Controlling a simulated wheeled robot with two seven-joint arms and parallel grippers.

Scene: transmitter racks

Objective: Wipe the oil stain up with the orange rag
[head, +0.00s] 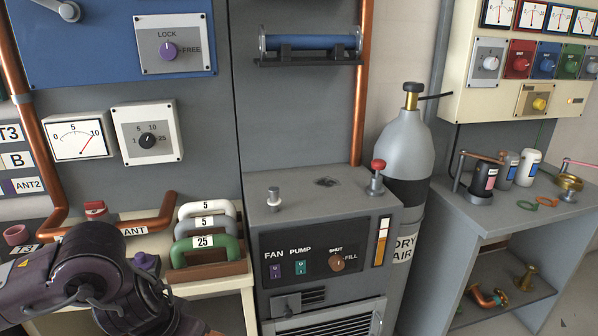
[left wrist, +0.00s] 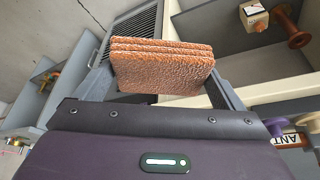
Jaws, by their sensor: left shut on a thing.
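The oil stain is a small dark patch (head: 327,182) on the grey top of the pump cabinet (head: 300,200), between a silver knob and a red-capped valve. The orange rag (left wrist: 162,68) is a folded, rough-textured pad in the left wrist view. My left gripper (left wrist: 165,82) is shut on it, with a finger on each side. In the head view my left arm comes in at the lower left, and its fingers are cut off by the bottom edge, low in front of the cabinet and apart from the stain. My right gripper is not in view.
The silver knob (head: 273,198) and red-capped valve (head: 377,178) stand up from the cabinet top. A rack of numbered handles (head: 207,236) is to its left. A blue tube (head: 310,42) hangs above. A grey gas cylinder (head: 405,150) stands behind at the right.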

